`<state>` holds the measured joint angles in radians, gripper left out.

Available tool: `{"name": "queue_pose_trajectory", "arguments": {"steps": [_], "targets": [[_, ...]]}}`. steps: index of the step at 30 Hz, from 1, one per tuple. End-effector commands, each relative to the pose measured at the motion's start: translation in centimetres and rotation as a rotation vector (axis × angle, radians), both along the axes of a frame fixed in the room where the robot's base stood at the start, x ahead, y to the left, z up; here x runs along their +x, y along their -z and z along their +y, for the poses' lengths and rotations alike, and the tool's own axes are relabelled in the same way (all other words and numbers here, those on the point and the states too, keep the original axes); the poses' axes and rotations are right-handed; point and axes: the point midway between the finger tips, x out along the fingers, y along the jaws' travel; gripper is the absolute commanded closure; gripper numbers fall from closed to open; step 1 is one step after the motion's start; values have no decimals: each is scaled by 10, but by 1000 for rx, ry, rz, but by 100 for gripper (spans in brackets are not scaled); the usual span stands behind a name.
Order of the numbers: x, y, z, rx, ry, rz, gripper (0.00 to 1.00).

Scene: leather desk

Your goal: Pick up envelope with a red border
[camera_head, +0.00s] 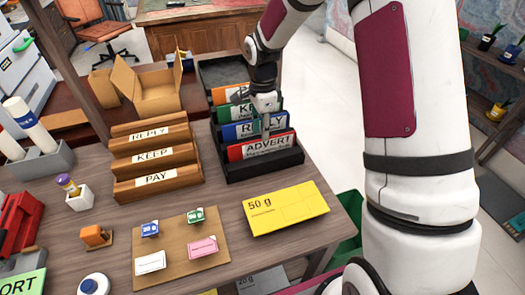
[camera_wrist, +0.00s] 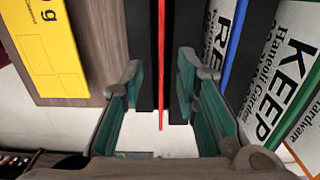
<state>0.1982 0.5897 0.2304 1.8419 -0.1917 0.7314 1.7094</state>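The red-bordered envelope, labelled ADVERT (camera_head: 262,147), stands upright in the front slot of a black rack (camera_head: 262,168) in the head view. In the wrist view its top edge is a thin red line (camera_wrist: 161,60) between two dark rack walls. My gripper (camera_head: 266,122) is over the front of the rack, pointing down. In the wrist view my gripper (camera_wrist: 160,78) is open, with one teal-padded finger on each side of the red edge and visible gaps to it. No contact shows. The envelope's lower part is hidden in the rack.
A blue-bordered REPLY envelope (camera_head: 240,131), a green-bordered KEEP envelope (camera_head: 228,113) and an orange-bordered one (camera_head: 222,95) stand behind it. A wooden sorter (camera_head: 188,178) is at left. A yellow 50 g parcel (camera_head: 285,208) lies in front. The desk's right edge is close.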

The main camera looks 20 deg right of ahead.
Motion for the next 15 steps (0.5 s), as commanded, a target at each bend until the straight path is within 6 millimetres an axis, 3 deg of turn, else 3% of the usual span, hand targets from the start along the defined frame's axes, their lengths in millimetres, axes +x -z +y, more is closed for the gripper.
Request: {"name": "queue_pose_trajectory", "arguments": {"steps": [6, 15], "targets": [[1, 30, 0, 1, -1, 2, 72], [1, 35, 0, 0, 0, 0, 72]]}}
